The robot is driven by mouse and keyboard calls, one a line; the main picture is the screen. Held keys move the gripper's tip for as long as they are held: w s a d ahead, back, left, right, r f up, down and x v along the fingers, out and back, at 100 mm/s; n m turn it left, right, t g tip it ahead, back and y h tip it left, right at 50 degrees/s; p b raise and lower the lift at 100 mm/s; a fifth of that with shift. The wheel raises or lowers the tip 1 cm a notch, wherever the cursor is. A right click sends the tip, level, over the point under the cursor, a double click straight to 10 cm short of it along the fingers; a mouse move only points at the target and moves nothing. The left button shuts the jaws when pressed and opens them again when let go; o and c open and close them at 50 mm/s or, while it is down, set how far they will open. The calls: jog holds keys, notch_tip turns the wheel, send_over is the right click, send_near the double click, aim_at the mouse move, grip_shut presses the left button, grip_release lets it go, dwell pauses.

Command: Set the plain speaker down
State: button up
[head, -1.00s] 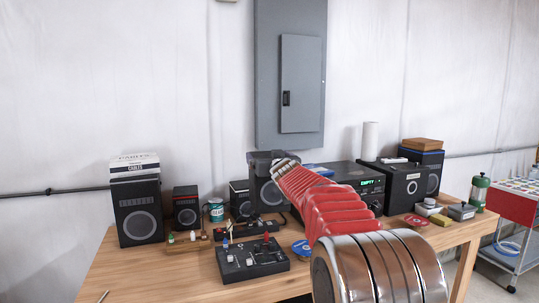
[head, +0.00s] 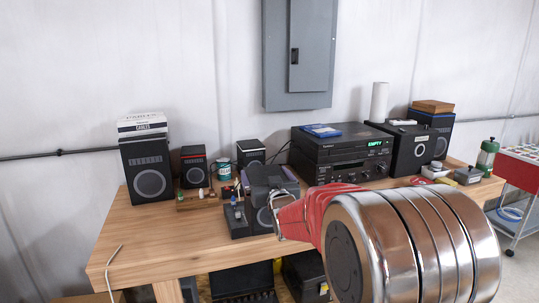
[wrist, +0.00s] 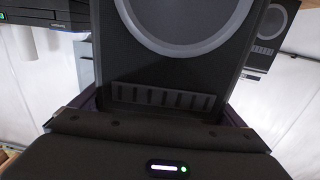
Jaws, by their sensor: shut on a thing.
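My gripper (head: 268,182) is shut on a dark speaker, taken to be the plain speaker, above the front middle of the workbench. The speaker (wrist: 165,75) fills the middle of the wrist view, showing a large grey ring and a row of dark slots. In the head view my gripper and wrist hide much of it. It overlaps the black control box (head: 238,217) in the picture. I cannot tell whether its base touches anything.
The wooden workbench (head: 150,235) has clear room at front left. A tall speaker (head: 148,180) with a cable box on top, a red-topped speaker (head: 194,168) and a white-topped speaker (head: 250,153) stand behind. A stereo stack (head: 340,155) and a labelled black speaker (head: 412,152) stand right.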

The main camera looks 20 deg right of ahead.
jog(key=s+a+f, duration=0.3)
jog(key=s+f, duration=0.1)
jog(key=f, duration=0.3)
jog(key=s+a+f, duration=0.3)
jog(key=s+f, duration=0.1)
jog(key=f, duration=0.2)
jog(key=s+a+f+y, duration=0.1)
jog(key=s+a+f, duration=0.2)
jog(key=f, duration=0.4)
jog(key=shift+s+f+n, duration=0.35)
jog(key=shift+s+n, duration=0.05)
jog(key=shift+s, duration=0.3)
jog(key=shift+a, duration=0.1)
